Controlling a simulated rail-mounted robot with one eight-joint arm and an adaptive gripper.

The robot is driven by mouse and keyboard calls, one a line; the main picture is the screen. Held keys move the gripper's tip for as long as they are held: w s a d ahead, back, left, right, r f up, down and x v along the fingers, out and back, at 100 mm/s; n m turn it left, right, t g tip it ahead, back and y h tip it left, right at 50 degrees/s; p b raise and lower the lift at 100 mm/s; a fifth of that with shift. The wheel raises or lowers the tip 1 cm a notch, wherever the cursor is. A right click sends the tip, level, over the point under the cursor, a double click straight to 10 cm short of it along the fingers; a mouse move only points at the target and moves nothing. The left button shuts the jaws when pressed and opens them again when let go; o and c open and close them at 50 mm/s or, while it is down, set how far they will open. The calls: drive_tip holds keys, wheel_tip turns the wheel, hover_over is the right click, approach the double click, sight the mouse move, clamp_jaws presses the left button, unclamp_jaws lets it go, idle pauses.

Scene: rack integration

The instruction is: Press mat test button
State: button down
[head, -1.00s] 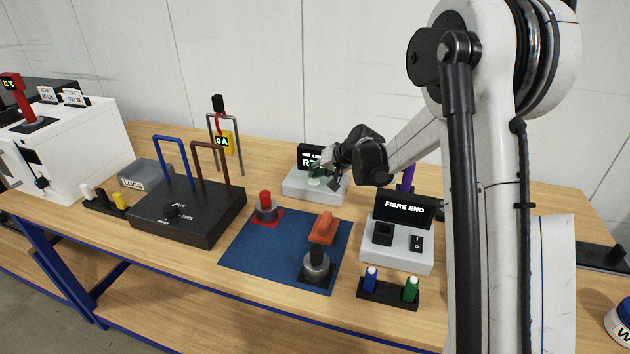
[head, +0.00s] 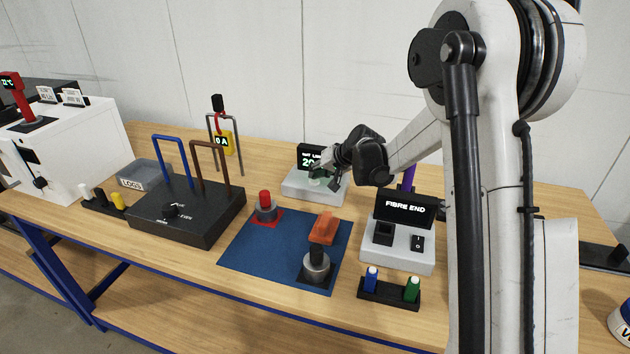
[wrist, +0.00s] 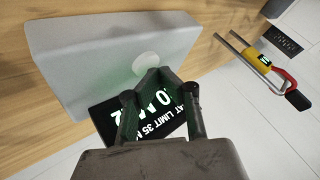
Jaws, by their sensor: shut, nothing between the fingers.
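The mat tester is a light grey box (head: 308,190) at the back of the bench with a dark display (head: 309,157). Its display reads "MAT LIMIT 35 M..." in the wrist view (wrist: 165,118), partly covered by my fingers. A pale round button (wrist: 147,64) on the box's face has a greenish glow around it. My gripper (head: 322,172) is shut and empty, and its tips lie at the button's edge in the wrist view (wrist: 157,73). The tips look to be on or just over the button; exact contact is hard to tell.
A blue mat (head: 245,250) holds a red-topped post (head: 265,205), a black-knobbed weight (head: 316,267) and a blurred orange block (head: 323,230). A "FIBRE END" unit (head: 398,240) stands right. A black box (head: 185,220) with blue and brown handles stands left.

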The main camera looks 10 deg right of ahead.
sight(315, 181)
drive_tip(key=shift+r, duration=0.25)
drive_tip(key=shift+r+p, duration=1.4)
drive_tip(key=shift+r, duration=1.55)
drive_tip(key=shift+s, duration=0.1)
drive_tip(key=s+a+r+h+b, duration=0.1)
drive_tip(key=s+r, duration=0.3)
drive_tip(key=s, duration=0.3)
drive_tip(key=s+r+n+h, duration=0.1)
drive_tip(key=s+r, duration=0.2)
drive_tip(key=s, duration=0.5)
drive_tip(key=s+a+r+h+b, duration=0.1)
drive_tip(key=s+r, duration=0.3)
drive_tip(key=s, duration=0.3)
drive_tip(key=s+d+f+h, duration=0.1)
drive_tip(key=s+f, duration=0.1)
drive_tip(key=s, duration=0.9)
drive_tip(key=s+f+n+h, duration=0.1)
drive_tip(key=s+f, duration=0.2)
drive_tip(key=s, duration=0.8)
drive_tip(key=shift+s+d+b, duration=0.25)
drive_tip(key=shift+d+b, duration=0.15)
drive_tip(key=shift+b, duration=0.05)
